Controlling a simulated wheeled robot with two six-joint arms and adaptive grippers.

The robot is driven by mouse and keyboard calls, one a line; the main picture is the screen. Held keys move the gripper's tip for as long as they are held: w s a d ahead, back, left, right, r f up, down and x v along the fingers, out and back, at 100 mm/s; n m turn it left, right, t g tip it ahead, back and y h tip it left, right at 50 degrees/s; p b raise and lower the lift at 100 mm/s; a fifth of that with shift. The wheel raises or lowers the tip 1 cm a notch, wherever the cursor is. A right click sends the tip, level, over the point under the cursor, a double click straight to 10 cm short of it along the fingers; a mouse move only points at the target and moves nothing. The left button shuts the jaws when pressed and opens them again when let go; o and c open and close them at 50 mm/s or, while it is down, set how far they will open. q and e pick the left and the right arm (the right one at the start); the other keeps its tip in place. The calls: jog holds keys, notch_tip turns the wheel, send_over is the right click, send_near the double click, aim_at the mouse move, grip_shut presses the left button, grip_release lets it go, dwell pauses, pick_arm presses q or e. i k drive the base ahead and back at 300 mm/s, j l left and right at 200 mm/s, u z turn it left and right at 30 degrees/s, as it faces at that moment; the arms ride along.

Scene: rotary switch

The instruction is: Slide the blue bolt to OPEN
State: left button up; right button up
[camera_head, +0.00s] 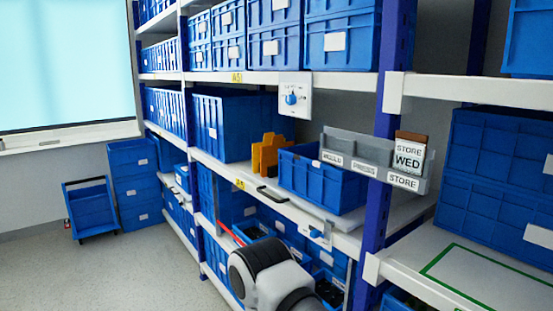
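A small blue piece that looks like the bolt (316,233) sits on a small pale plate at the front edge of the middle shelf, right of centre. It is too small to read any OPEN mark or to tell its exact position. One of my arms, a grey and black link, rises from the bottom centre, left of and below the bolt in the picture. I cannot tell which arm it is. Neither gripper's fingers show.
A white panel with a blue rotary knob (291,98) hangs from the upper shelf edge. A black handle (271,196) is on the shelf front. A blue bin (318,182) stands behind it. A grey label rack (355,157) juts out at right.

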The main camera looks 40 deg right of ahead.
aim_at(315, 233)
jog(key=z, duration=1.4)
